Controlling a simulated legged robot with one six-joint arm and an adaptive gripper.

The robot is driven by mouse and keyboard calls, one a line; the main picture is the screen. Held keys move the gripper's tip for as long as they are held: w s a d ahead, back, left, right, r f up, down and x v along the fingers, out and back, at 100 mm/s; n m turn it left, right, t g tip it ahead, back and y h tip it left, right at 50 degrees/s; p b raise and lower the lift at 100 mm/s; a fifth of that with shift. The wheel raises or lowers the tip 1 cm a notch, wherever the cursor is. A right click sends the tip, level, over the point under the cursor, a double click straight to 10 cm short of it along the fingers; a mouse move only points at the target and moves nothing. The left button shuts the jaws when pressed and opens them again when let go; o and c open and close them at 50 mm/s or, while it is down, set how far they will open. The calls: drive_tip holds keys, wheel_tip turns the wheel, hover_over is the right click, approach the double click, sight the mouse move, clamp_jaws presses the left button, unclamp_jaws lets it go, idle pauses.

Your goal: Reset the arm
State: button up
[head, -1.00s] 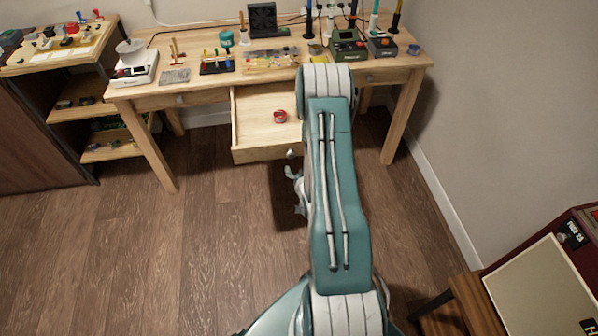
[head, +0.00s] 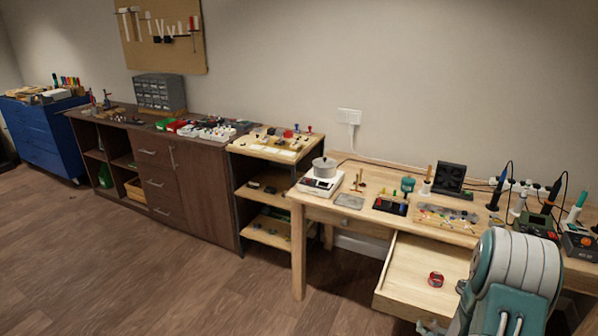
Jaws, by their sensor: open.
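My teal and white arm (head: 515,270) is folded at the lower right of the head view, in front of the workbench. Only a small grey part of my gripper (head: 432,327) shows at the bottom edge, below the open drawer; its fingers are mostly cut off. I see nothing held in it. The workbench drawer (head: 400,303) is pulled out, and a small red round item (head: 436,280) lies inside it.
The wooden workbench (head: 335,219) carries a white scale with a pot (head: 322,178), a black fan (head: 450,179) and soldering tools. Shelves (head: 265,212), a dark cabinet (head: 205,190) and a blue tool chest (head: 45,140) stand leftward. The floor at left is clear.

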drive_tip(key=s+a+r+n+g+y, duration=0.1)
drive_tip(key=a+r+n, duration=0.1)
drive_tip(key=a+r, duration=0.7)
drive_tip(key=a+r+n+g+y, duration=0.2)
drive_tip(key=a+r, duration=0.3)
drive_tip(key=r, duration=0.8)
drive_tip(key=s+a+r+n+g+y, duration=0.1)
drive_tip(key=s+a+r, duration=0.4)
drive_tip(key=s, duration=0.5)
drive_tip(key=s+a+r+n+g+y, duration=0.1)
drive_tip(key=s+a+r, duration=0.4)
drive_tip(key=s, duration=0.5)
drive_tip(key=shift+a+n+g, duration=0.4)
drive_tip(key=shift+a+g, duration=0.1)
drive_tip(key=shift+a, duration=0.3)
